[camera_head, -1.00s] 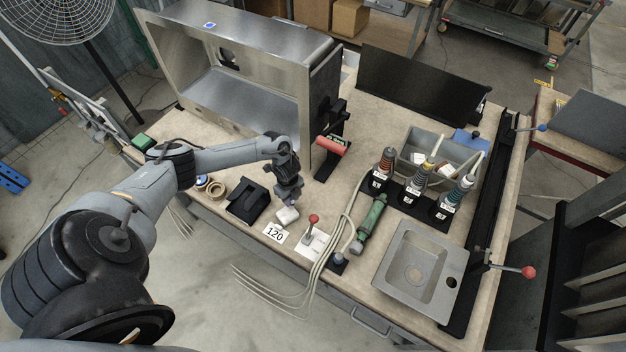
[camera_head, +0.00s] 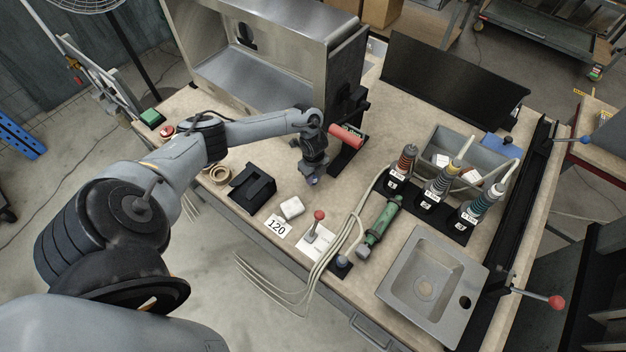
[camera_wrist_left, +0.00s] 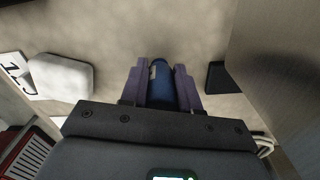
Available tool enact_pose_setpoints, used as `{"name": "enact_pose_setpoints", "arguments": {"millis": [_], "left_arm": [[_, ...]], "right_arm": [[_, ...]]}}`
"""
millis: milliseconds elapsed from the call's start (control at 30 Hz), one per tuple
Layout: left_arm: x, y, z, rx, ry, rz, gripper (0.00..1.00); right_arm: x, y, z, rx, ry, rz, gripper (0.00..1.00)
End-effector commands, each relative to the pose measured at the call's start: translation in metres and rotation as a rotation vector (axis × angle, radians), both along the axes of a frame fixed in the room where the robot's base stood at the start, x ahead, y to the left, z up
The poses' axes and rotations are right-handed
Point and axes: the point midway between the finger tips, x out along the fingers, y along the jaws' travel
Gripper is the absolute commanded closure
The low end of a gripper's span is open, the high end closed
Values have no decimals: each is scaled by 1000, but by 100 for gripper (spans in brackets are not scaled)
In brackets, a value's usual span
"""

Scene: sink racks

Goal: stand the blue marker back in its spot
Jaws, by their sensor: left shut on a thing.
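My left gripper (camera_head: 313,179) is over the bench, behind and to the right of the white block, in front of the steel housing. In the left wrist view its two purple fingers (camera_wrist_left: 160,88) are shut on the blue marker (camera_wrist_left: 161,84), which lies between them. In the head view the marker is mostly hidden by the gripper. The marker's spot cannot be told for sure. My right gripper is not in view.
A white block (camera_head: 292,207), a black open holder (camera_head: 252,188) and a 120 card (camera_head: 277,227) are near the front edge. A red-handled tool on a black stand (camera_head: 346,137) is close behind the gripper. A red-knobbed lever (camera_head: 318,216) stands in front.

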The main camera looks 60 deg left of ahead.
Motion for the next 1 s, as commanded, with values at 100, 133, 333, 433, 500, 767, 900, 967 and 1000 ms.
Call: {"name": "enact_pose_setpoints", "arguments": {"millis": [100,133,333,433,500,767,900,967,1000], "left_arm": [[1,-1,-7,0,-2,-1,100],[1,-1,-6,0,-2,-2,100],[1,-1,-5,0,-1,-1,100],[1,-1,-7,0,-1,-1,100],[1,-1,-8,0,-1,-2,65],[1,-1,-8,0,0,-1,44],[1,-1,-8,0,0,-1,44],[1,-1,-7,0,0,-1,44],[1,-1,-6,0,-1,-1,44]], "right_arm": [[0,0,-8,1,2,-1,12],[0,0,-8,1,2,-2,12],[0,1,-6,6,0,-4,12],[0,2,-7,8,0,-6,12],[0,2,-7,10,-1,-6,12],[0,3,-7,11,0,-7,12],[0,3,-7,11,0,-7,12],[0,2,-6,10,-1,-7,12],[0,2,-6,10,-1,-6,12]]}}
